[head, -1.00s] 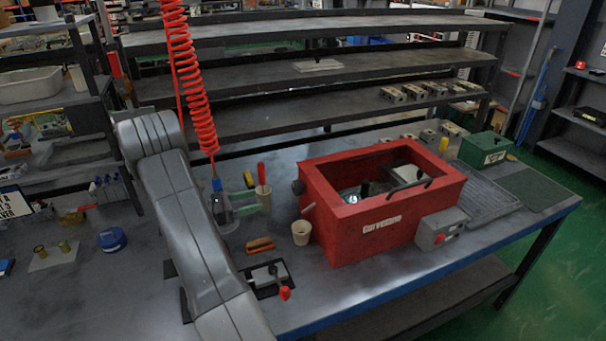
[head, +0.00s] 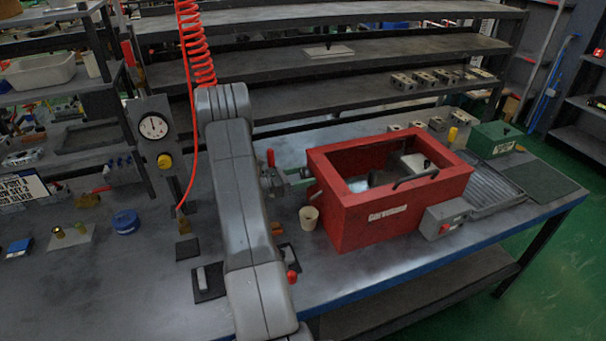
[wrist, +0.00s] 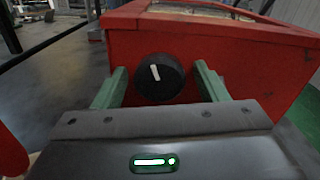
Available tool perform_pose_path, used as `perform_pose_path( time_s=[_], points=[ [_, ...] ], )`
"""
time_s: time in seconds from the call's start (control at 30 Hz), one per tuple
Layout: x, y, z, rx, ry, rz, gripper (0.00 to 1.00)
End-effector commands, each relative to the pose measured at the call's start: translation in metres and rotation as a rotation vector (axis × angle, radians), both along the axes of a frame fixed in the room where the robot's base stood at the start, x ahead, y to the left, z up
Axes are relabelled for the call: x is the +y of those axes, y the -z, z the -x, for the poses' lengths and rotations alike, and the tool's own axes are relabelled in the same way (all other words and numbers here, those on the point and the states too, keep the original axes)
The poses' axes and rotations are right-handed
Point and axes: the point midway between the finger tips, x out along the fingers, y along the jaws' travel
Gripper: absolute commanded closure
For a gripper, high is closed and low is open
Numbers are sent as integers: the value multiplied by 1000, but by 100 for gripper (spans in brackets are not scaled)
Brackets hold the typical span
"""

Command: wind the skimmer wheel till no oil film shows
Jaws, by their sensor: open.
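A red tank (head: 400,216) stands on the bench with a dark opening on top. In the wrist view the tank's red end wall (wrist: 240,50) carries a round black wheel (wrist: 160,78) with a white mark pointing up and slightly left. My gripper (wrist: 162,80) is open, with one green finger on each side of the wheel and a gap between each finger and the rim. In the head view my gripper (head: 296,177) is at the tank's left end, partly hidden behind my arm. The tank's inside shows grey; I cannot tell whether oil film lies there.
A beige cup (head: 309,218) stands close by the tank's left front corner. A grey switch box (head: 446,218) is at its front right. A green box (head: 494,140) and a ribbed tray (head: 492,185) are to the right. A dial gauge (head: 153,126) stands left of my arm.

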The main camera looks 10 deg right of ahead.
Motion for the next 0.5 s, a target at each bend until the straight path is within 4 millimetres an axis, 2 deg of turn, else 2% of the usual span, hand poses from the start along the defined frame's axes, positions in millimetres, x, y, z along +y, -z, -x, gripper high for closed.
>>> perform_pose_path(
  time_s=[0.3,0.5],
  points=[
    [-2,0,0,0,0,0,36],
    [-2,0,0,0,0,0,75]
  ],
)
